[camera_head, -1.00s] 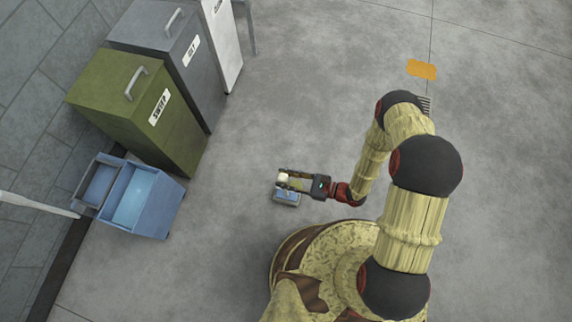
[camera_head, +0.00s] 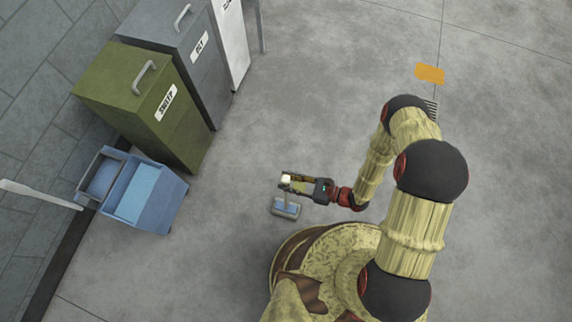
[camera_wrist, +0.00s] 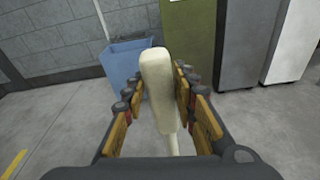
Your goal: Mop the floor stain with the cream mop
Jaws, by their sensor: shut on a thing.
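My gripper (camera_head: 294,181) is shut on the cream mop (camera_wrist: 160,95), whose thick pale handle stands between the fingers in the wrist view. In the head view the handle's top shows as a small pale end at the fingertips. The mop's flat blue and grey head (camera_head: 286,208) shows just below my gripper; whether it touches the floor I cannot tell. A flat orange patch (camera_head: 430,73) lies on the grey floor at the upper right, beyond my arm. No other floor stain is plain to see.
A blue bucket with two compartments (camera_head: 150,205) stands at the left. A green bin marked SWEEP (camera_head: 140,110), a grey bin (camera_head: 190,60) and a white cabinet (camera_head: 232,45) line the wall. A pale pole (camera_head: 35,195) juts in at left. The middle floor is clear.

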